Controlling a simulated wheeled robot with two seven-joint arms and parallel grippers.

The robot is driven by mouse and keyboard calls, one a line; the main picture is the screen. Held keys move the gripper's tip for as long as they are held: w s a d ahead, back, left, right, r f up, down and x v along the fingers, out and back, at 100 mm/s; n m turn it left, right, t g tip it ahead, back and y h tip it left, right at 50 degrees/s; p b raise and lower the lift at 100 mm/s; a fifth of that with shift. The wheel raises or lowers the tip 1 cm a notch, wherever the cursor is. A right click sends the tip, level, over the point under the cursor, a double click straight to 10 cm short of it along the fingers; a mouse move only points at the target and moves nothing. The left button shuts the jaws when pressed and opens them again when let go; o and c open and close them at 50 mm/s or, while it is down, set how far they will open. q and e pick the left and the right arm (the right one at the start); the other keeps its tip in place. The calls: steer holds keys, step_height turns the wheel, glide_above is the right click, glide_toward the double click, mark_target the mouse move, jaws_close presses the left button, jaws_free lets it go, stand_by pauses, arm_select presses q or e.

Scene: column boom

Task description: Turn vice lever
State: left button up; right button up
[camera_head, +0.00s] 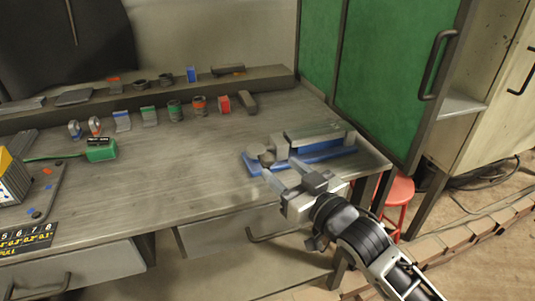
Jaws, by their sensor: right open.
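A vice with a blue base (327,153) and grey metal jaws (312,134) is at the right end of the workbench (180,180). My right gripper (279,173) comes in from the lower right. It is open, with its fingers at the front of the vice, close to the round grey vice screw end (267,158). The vice lever cannot be made out clearly; the gripper may hide it. I cannot tell whether the fingers touch the vice. My left gripper is not in view.
A back shelf (60,112) holds small parts, and several tins and boxes (174,110) stand before it. A green device (101,151) lies at the left. A green cabinet (385,80) stands behind the vice, a red stool (399,190) at right. The bench middle is clear.

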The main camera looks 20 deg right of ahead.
mark_target(272, 162)
steer(key=x, duration=0.6)
steer(key=shift+w+a, duration=0.1)
steer(key=shift+w, duration=0.05)
steer(key=shift+c, duration=0.3)
jaws_close()
steer(key=shift+f, duration=0.1)
